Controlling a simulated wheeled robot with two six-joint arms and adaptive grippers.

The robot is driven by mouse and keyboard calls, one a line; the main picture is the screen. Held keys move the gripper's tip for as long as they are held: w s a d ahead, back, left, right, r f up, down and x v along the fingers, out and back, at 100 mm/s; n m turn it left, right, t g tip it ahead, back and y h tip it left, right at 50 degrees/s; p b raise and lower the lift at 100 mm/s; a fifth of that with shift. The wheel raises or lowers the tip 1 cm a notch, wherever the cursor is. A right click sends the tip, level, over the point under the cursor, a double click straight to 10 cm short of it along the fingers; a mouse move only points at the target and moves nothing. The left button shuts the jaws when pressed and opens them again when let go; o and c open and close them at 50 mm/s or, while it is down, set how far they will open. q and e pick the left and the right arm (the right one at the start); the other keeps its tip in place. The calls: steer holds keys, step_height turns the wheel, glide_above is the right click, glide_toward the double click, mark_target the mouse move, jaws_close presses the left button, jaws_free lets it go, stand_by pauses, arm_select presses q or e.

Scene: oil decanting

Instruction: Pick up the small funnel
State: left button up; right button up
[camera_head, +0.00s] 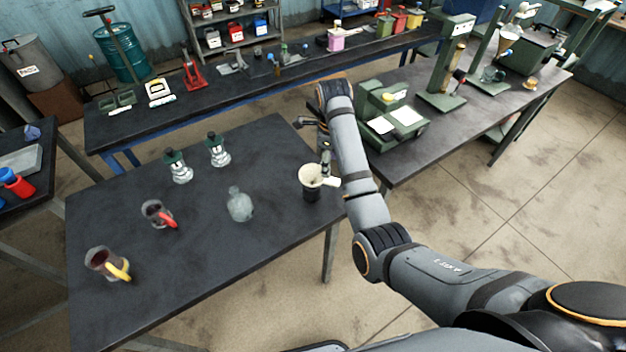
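My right arm comes in from the lower right. Its gripper (324,150) is just behind and above the cream piece, partly hidden by my arm. I cannot tell whether its fingers are open or touch the rim. My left gripper is not in view.
The near table (120,215) also holds a clear flask (240,205), two dark-capped bottles (218,150) (178,167), and two jugs with a red handle (157,214) and yellow handle (107,263). Benches with equipment (395,117) stand behind and right. The table's front middle is clear.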

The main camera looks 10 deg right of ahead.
mark_target(328, 180)
steer(key=f, duration=0.2)
steer(key=f+p, duration=0.1)
steer(key=f, duration=0.1)
steer(key=shift+d+f, duration=0.2)
steer(key=shift+f, duration=0.1)
steer(key=f+p, duration=0.1)
steer(key=f, duration=0.2)
steer(key=f+p, duration=0.1)
steer(key=shift+w+a+f+p, duration=0.15)
steer(key=shift+w+f+p, duration=0.15)
steer(key=shift+w, duration=0.1)
steer(key=shift+f, duration=0.35)
jaws_close()
